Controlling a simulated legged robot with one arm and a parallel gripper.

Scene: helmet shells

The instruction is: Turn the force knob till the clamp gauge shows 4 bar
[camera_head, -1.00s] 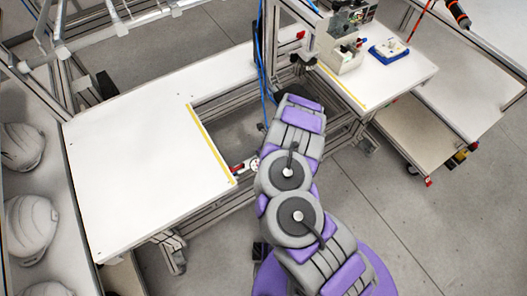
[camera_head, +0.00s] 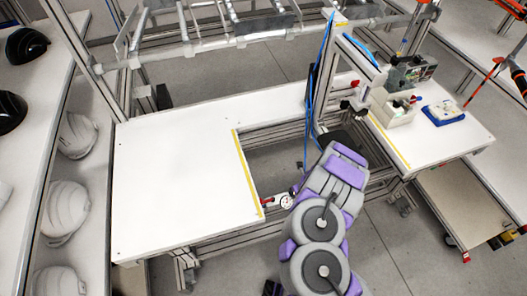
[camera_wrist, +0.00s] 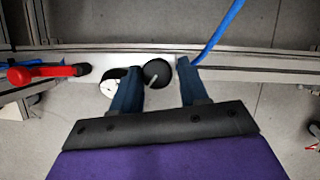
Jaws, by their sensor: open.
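The force knob (camera_wrist: 158,72) is a round black knob with a light pointer mark, at the upper middle of the wrist view. My open gripper (camera_wrist: 159,83) has its two blue fingers on either side of the knob; I cannot tell whether they touch it. The clamp gauge (camera_wrist: 107,89), a white dial, is left of the knob and partly hidden by the left finger; its reading is not legible. In the head view the gauge (camera_head: 286,201) sits at the bench's inner edge, and my arm hides the knob and the gripper.
A red lever (camera_wrist: 42,72) is left of the gauge. A blue hose (camera_wrist: 219,32) runs past on the right. White helmet shells (camera_head: 66,210) stand on shelves at left.

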